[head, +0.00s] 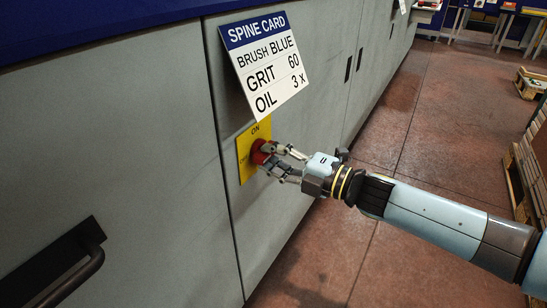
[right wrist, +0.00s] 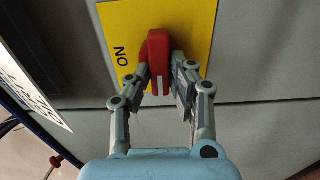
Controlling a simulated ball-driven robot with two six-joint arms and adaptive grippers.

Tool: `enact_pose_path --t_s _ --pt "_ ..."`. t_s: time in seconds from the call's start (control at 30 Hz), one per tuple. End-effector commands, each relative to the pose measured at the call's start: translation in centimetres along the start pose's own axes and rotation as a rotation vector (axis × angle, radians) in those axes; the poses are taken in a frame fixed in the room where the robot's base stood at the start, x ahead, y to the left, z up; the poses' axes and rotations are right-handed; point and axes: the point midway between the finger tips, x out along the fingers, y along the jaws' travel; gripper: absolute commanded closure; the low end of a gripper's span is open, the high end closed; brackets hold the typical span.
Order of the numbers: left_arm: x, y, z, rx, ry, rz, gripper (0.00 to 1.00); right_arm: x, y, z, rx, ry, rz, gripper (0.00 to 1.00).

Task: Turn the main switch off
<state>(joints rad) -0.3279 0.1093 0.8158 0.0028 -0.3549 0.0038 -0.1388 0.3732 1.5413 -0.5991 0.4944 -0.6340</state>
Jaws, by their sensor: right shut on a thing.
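The main switch is a red rotary knob (head: 259,153) on a yellow plate (head: 245,172) marked ON at the top and OFF at the left. The plate is on the grey cabinet front. My right gripper (head: 268,160) is shut on the red knob. In the right wrist view the red knob (right wrist: 158,52) sits between the two fingers of my right gripper (right wrist: 160,75), with a white mark on its near end. The word ON shows to the left of the knob on the yellow plate (right wrist: 205,20); OFF is hidden there. My left gripper is not in view.
A white and blue sign (head: 265,62) reading SPINE CARD hangs just above the yellow plate. A black handle (head: 75,268) sticks out at the lower left. Wooden pallets (head: 520,180) stand at the right. The red floor (head: 400,140) beside the cabinet is clear.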

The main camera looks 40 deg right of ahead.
Motion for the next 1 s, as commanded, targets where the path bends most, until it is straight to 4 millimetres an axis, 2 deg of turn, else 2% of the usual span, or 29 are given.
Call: enact_pose_path --t_s 0.6,0.63,0.77,1.0 --pt "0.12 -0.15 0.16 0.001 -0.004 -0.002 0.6 -0.11 -0.23 -0.03 -0.039 0.0 -0.004 1.0" --pt "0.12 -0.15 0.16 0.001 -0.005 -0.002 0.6 -0.11 -0.23 -0.03 -0.039 0.0 -0.004 0.76" --pt "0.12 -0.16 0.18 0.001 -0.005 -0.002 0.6 -0.08 -0.18 -0.03 -0.038 0.0 -0.003 0.59" --pt "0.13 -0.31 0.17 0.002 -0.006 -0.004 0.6 -0.05 -0.1 -0.02 -0.037 0.0 -0.001 0.58"
